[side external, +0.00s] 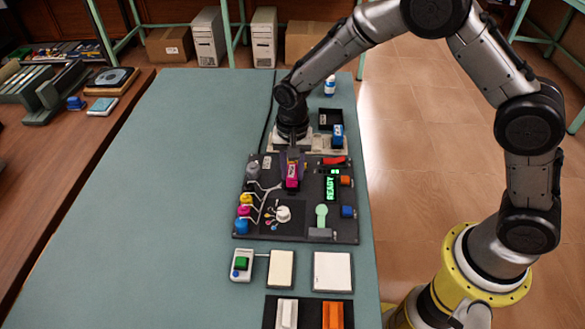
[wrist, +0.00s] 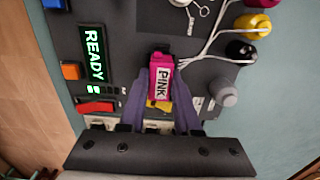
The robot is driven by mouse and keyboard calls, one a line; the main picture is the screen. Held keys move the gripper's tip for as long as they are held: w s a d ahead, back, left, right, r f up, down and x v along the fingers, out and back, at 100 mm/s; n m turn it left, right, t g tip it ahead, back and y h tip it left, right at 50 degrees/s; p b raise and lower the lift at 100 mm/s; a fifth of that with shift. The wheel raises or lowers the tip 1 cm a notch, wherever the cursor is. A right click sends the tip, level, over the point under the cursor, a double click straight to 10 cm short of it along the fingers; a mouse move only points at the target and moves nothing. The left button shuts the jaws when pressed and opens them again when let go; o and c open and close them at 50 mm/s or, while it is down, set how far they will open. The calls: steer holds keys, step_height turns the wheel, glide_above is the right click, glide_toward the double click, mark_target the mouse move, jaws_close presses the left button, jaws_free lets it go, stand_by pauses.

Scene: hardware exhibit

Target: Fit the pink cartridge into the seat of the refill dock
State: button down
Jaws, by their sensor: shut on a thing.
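The pink cartridge (side external: 292,183), with a white label reading PINK, is between the fingers of my gripper (side external: 292,168). In the wrist view the pink cartridge (wrist: 160,85) sits between the two purple-grey fingers (wrist: 160,110), which are shut on it. It is over the dark board with the READY display, which I take to be the refill dock (side external: 262,229). The seat cannot be made out; the cartridge and fingers cover the board there. I cannot tell whether the cartridge touches the board or is above it. A yellow patch shows between the fingers behind the cartridge.
The green READY display (side external: 330,188) is right of the cartridge. Coloured caps (side external: 243,212) with pale tubes line the board's left edge; a white knob (side external: 283,214) is in front. A blue cartridge (side external: 337,136) stands behind. The table's left (side external: 170,200) is clear.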

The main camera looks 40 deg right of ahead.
steer(key=shift+c, duration=0.7)
jaws_free()
steer(key=shift+r, duration=3.75)
steer(key=shift+d, duration=0.1)
